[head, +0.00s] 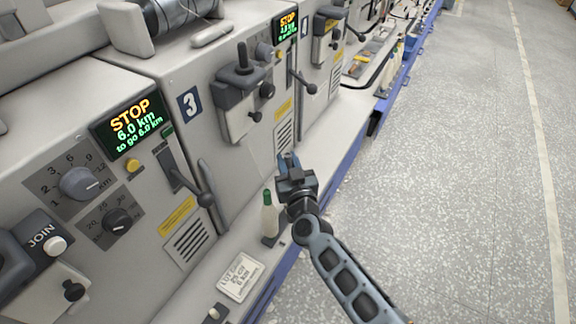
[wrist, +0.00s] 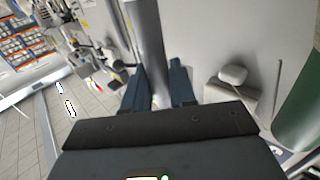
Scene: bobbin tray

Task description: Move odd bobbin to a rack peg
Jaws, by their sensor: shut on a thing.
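My gripper (head: 288,162) is beside the lower front of the grey machine, above the ledge. In the wrist view its two dark blue fingers (wrist: 159,80) close on a smooth grey cylindrical thing (wrist: 147,40) that runs up out of the picture. I cannot tell whether this is the odd bobbin; it does not show clearly in the head view. A pale bobbin-like thing with a green top (head: 269,217) stands upright on the ledge, just left of my gripper and apart from it. No rack peg can be made out.
The machine front has levers (head: 204,190), a knob box (head: 240,102) and a lit STOP display (head: 131,121). A large green surface (wrist: 302,115) is at the wrist view's right edge. The speckled floor (head: 450,190) at right is clear.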

